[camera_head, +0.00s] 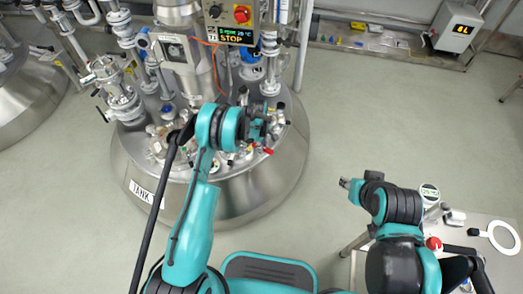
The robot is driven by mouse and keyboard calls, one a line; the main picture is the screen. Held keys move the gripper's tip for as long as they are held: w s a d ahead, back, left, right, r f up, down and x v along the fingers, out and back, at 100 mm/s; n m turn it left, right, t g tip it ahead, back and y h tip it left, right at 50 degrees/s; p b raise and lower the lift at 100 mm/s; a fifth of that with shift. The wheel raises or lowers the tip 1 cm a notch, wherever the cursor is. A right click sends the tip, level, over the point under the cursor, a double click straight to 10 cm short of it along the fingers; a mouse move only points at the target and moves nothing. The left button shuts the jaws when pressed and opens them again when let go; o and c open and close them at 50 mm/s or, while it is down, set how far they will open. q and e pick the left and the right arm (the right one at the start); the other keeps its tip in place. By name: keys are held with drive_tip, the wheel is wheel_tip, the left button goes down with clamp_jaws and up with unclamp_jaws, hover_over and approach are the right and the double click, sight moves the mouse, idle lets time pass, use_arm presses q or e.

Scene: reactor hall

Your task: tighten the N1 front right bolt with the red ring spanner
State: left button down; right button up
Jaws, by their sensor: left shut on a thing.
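My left gripper (258,127) reaches over the lid of the steel tank (235,195), among the fittings on its front right part. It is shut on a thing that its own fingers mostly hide. A small red piece (267,150) shows just below the fingers and looks like part of the red ring spanner. The N1 front right bolt cannot be made out under the gripper and arm, so I cannot tell if the spanner sits on it. My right gripper (346,183) is away from the tank, over the floor beside the cart, and its fingers are too small to judge.
Pipes, valves and a thick steel column (190,60) crowd the tank lid. A control box (232,20) reading STOP stands behind. A steel cart (485,230) at the right carries a white ring-shaped item (503,237) and a red button (434,243). The floor between is clear.

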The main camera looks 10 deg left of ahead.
use_arm(q)
drive_tip(key=shift+f, duration=0.45)
drive_tip(key=s+a+f+m+b, duration=0.2)
drive_tip(key=s+a+f+m, duration=0.3)
drive_tip(key=m, duration=0.3)
drive_tip(key=s+a+r+m+y, duration=0.1)
drive_tip(key=s+a+m, duration=0.1)
drive_tip(key=a+m, duration=0.75)
drive_tip(key=shift+n+g, duration=0.45)
drive_tip(key=shift+g, duration=0.15)
drive_tip(key=r+p, duration=0.1)
drive_tip(key=r, duration=0.1)
drive_tip(key=d+r+p, duration=0.1)
drive_tip(key=r, duration=0.2)
drive_tip(key=shift+s+d, duration=0.15)
